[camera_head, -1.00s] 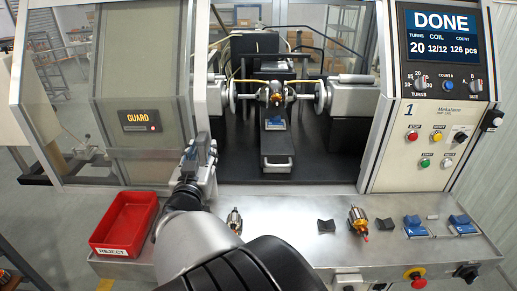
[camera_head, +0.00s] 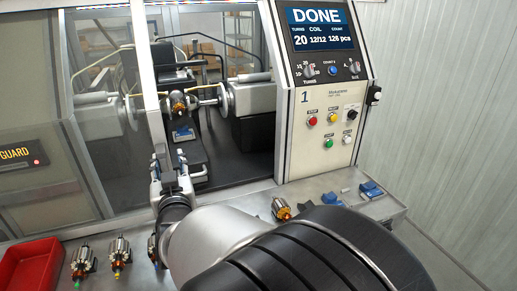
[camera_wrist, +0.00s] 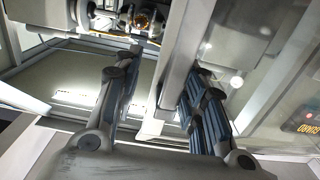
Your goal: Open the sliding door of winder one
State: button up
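The GUARD panel (camera_head: 45,190) of winder one is at the left in the head view; its label also shows at the right of the wrist view (camera_wrist: 303,127). A pale upright bar (camera_head: 152,80) stands right of it, in front of part of the winding gear, with the opening (camera_head: 245,160) to its right. My gripper (camera_head: 167,165) is at the bar's lower part. In the wrist view the fingers of my gripper (camera_wrist: 155,75) are spread, with the pale bar (camera_wrist: 178,75) between them. A gap shows on the left finger's side; contact on the right is unclear.
The control panel (camera_head: 322,110) reads DONE, right of the opening. On the front shelf (camera_head: 240,197) are a red tray (camera_head: 30,270), several armatures (camera_head: 120,255) and blue holders (camera_head: 370,189). My arm covers the shelf's middle.

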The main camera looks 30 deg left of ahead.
jog(key=w+d+p, duration=0.4)
jog(key=w+d, duration=0.7)
jog(key=w, duration=0.2)
jog(key=shift+w+d, duration=0.2)
jog(key=b+v, duration=0.6)
jog(key=v, duration=1.4)
jog(key=shift+b, duration=0.3)
dwell(0.7)
jog(key=shift+s+b, duration=0.1)
jog(key=shift+b, duration=0.2)
